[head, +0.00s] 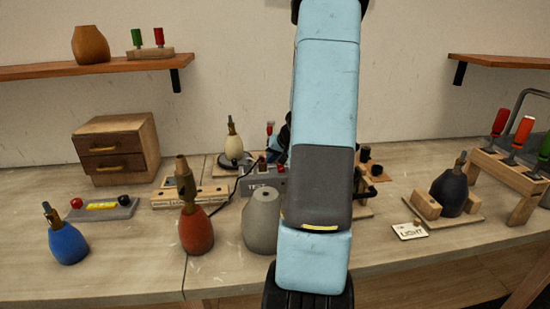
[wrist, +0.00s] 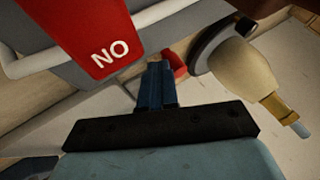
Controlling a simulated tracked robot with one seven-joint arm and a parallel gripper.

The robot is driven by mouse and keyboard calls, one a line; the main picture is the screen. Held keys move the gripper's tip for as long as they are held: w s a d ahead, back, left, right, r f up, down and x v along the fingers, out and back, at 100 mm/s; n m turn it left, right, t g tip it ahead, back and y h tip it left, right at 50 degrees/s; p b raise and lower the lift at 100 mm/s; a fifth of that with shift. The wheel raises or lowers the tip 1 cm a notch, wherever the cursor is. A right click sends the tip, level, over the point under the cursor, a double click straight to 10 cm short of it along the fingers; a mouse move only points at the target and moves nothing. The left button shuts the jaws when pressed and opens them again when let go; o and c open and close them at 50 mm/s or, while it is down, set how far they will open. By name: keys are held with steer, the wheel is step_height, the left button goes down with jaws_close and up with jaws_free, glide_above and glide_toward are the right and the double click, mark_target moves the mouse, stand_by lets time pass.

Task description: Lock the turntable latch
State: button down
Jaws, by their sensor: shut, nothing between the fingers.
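The turntable is a dark round disc (head: 228,163) on a wooden board at the back of the bench, bearing a cream lamp body (head: 233,146) with a brass top. In the wrist view the disc (wrist: 210,42) and the cream lamp body (wrist: 238,75) lie tilted at upper right. My gripper (wrist: 155,66) is shut and empty, its blue fingers left of the disc. A small red part (wrist: 175,66) shows just beyond the fingertips; I cannot tell whether it is the latch or whether they touch. In the head view my arm hides the fingers.
A red panel marked NO (wrist: 105,45) and a pale bar stand close at the wrist view's upper left. A grey TEST box (head: 262,180), a grey vase-shaped body (head: 262,220) and a red one (head: 196,230) stand in front of the turntable. A drawer box (head: 118,150) is left.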

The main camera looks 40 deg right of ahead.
steer(key=shift+a, duration=0.1)
stand_by(0.4)
steer(key=shift+s+d, duration=0.15)
steer(key=shift+d, duration=0.05)
steer(key=s+d, duration=0.2)
steer(key=s, duration=0.1)
steer(key=shift+d+r, duration=0.15)
steer(key=shift+d, duration=0.2)
steer(key=a+v, duration=0.1)
steer(key=v, duration=0.8)
steer(key=shift+d+r, duration=0.15)
steer(key=shift+r, duration=0.1)
